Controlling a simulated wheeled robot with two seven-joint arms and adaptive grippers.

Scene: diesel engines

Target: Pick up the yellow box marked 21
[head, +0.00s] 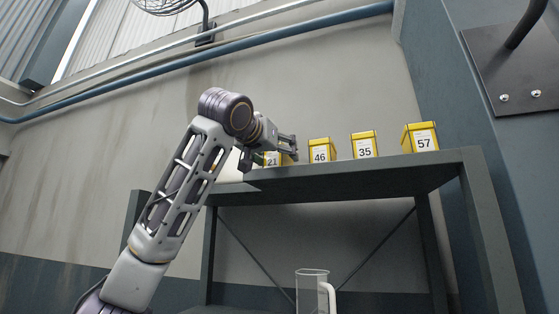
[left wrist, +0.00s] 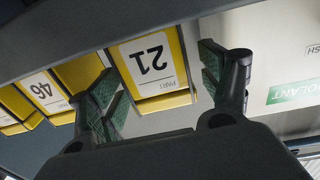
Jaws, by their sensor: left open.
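The yellow box marked 21 (head: 272,160) stands at the left end of the high grey shelf (head: 350,180), partly hidden by my left gripper (head: 270,153) in the head view. In the left wrist view the box marked 21 (left wrist: 153,65) appears upside down, with its white label facing the camera. My left gripper (left wrist: 168,85) is open, with one green-padded finger on each side of the box. A gap shows at the right finger; whether the left finger touches the box I cannot tell. My right gripper is not in view.
Yellow boxes marked 46 (head: 320,151), 35 (head: 364,146) and 57 (head: 420,138) stand to the right on the same shelf. Box 46 (left wrist: 42,92) is close beside a finger in the wrist view. A clear jug (head: 312,292) stands below the shelf.

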